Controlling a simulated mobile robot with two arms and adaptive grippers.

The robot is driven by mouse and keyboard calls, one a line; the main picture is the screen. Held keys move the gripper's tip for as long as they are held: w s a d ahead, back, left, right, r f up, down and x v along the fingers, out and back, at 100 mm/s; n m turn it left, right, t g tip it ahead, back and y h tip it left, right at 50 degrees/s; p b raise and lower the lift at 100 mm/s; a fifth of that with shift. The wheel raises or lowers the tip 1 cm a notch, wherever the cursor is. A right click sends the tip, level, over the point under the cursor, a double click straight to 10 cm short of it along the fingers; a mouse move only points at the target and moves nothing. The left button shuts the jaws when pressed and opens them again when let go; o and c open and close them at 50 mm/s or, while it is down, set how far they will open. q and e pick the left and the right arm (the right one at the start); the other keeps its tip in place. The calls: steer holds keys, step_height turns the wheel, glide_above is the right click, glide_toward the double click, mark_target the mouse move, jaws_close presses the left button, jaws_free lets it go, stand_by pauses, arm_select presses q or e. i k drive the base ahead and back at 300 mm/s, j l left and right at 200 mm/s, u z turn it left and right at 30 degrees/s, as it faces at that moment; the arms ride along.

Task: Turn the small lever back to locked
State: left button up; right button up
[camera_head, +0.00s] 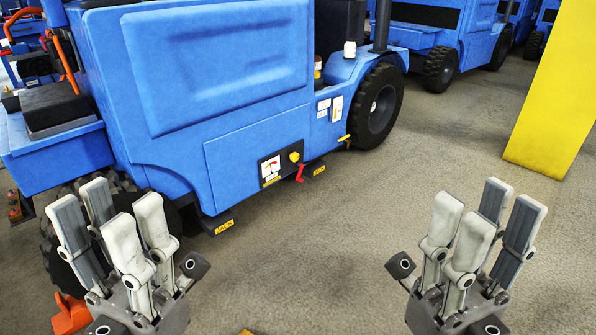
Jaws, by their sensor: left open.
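A small red lever (300,173) hangs at a slant on the lower side of the blue vehicle (255,140). It is beside a black and white label plate (270,169) and below a yellow knob (294,157). My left gripper (108,212) is open and empty, in front of the vehicle at lower left. My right gripper (486,212) is open and empty over the floor at lower right. Both are well apart from the levers.
Yellow JACK labels mark black pads (222,225) under the vehicle. A black wheel (378,106) is right of the panel. A yellow pillar (556,95) stands at right. An orange object (70,316) lies at lower left.

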mark_target(300, 165)
steer(key=i+l+u, duration=0.1)
steer(key=u, duration=0.3)
steer(key=i+l+u, duration=0.1)
steer(key=u, duration=0.35)
steer(key=l+u, duration=0.2)
steer(key=u, duration=0.2)
steer(key=i, duration=0.05)
